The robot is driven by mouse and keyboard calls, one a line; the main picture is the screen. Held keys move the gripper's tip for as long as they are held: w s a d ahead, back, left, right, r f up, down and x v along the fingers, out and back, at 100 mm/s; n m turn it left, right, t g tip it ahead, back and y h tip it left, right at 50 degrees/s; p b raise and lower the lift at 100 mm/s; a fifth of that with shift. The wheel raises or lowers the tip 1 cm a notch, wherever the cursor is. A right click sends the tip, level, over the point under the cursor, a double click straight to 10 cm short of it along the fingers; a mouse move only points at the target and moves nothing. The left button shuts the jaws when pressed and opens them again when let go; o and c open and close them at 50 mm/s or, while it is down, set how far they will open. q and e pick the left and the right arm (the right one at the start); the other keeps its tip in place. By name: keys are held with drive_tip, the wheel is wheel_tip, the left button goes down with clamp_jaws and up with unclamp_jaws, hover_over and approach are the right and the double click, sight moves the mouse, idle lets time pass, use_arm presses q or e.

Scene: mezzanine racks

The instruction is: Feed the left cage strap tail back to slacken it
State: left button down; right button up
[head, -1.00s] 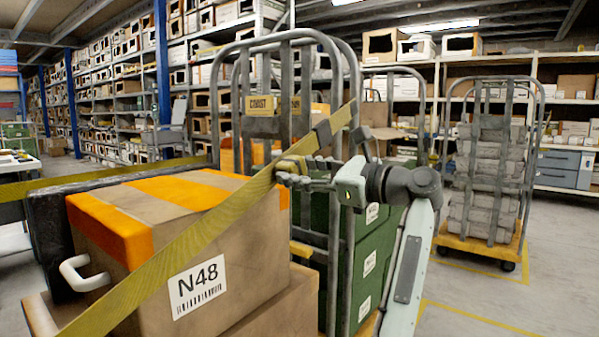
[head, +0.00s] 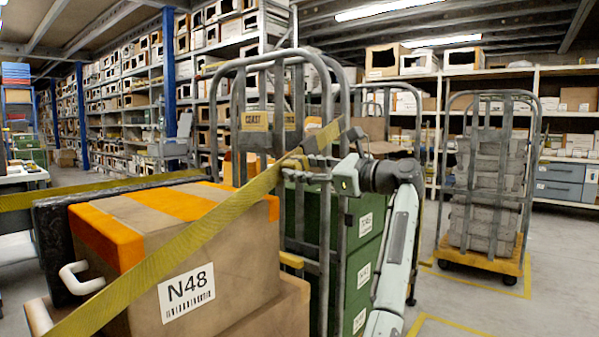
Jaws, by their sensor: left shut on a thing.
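The yellow cage strap (head: 215,212) runs diagonally up from the lower left, across the front of the cardboard box labelled N48 (head: 150,240), to the grey cage frame (head: 327,90). A dark buckle-like piece (head: 327,137) sits on the strap near its upper end. My left gripper (head: 300,163) is shut on the strap just below that piece. Its fingers partly cover the strap there, and a short yellow fold shows at the fingertips. The strap looks straight below the grip. I cannot make out a separate loose tail. My right gripper is not in view.
Green crates (head: 365,255) stand in the cage behind my arm. A second roll cage (head: 488,180) with grey stacked bundles stands on a yellow base at right. Loaded shelving lines the back. Grey floor with yellow lines is open at lower right.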

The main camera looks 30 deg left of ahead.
use_arm(q)
drive_tip(key=shift+w+r, duration=0.2)
drive_tip(key=shift+r, duration=0.05)
drive_tip(key=c, duration=0.8)
unclamp_jaws()
drive_tip(key=shift+d+f, duration=0.1)
drive_tip(key=shift+c, duration=0.2)
drive_tip(key=d, duration=1.2)
drive_tip(key=shift+s, duration=0.45)
drive_tip(key=shift+f, duration=0.1)
